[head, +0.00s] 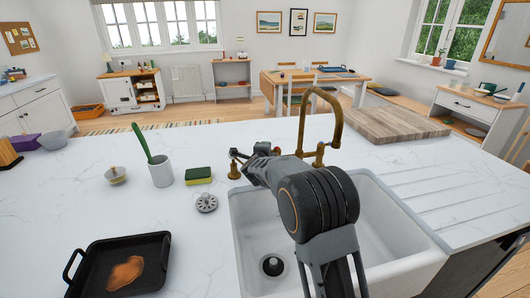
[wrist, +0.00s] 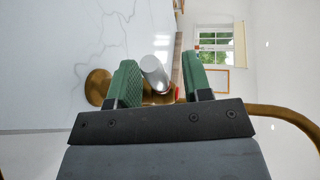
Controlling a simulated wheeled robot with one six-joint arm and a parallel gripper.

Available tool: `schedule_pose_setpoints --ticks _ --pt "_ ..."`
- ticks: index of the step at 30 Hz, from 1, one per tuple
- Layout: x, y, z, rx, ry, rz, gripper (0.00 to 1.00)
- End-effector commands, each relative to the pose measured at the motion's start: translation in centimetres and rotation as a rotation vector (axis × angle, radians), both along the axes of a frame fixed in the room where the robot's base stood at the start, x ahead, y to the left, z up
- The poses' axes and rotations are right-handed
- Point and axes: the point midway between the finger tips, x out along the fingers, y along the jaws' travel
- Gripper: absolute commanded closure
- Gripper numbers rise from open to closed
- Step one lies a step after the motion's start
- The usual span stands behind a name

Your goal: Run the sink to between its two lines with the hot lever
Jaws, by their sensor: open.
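The white sink (head: 248,232) is set in the counter, with a dark drain (head: 272,265) showing in its floor. I see no water in it and cannot make out its two lines. A brass tap (head: 325,105) arches behind the sink. A brass fitting (head: 234,172) stands left of the tap, partly behind my arm. In the wrist view my gripper (wrist: 160,78) is open, its green pads on either side of a silver cylindrical handle (wrist: 155,72). A small red mark (wrist: 179,92) shows beside that handle. I cannot tell whether either pad touches the handle.
A sponge (head: 198,175), a metal strainer (head: 206,202), a cup with a green-handled brush (head: 160,171) and a black pan (head: 121,264) lie left of the sink. A wooden board (head: 385,124) lies behind it. The ridged drainer on the right is clear.

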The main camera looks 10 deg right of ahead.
Motion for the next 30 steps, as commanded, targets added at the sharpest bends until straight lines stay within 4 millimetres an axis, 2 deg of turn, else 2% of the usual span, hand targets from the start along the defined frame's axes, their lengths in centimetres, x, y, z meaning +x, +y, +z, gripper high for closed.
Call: schedule_pose_setpoints --ticks 2,16,30 --pt "-0.01 0.00 0.00 0.000 0.000 0.000 0.55" --pt "-0.04 0.01 0.01 0.000 0.000 0.000 0.99" --pt "-0.14 -0.01 -0.24 0.000 -0.002 0.016 1.00"
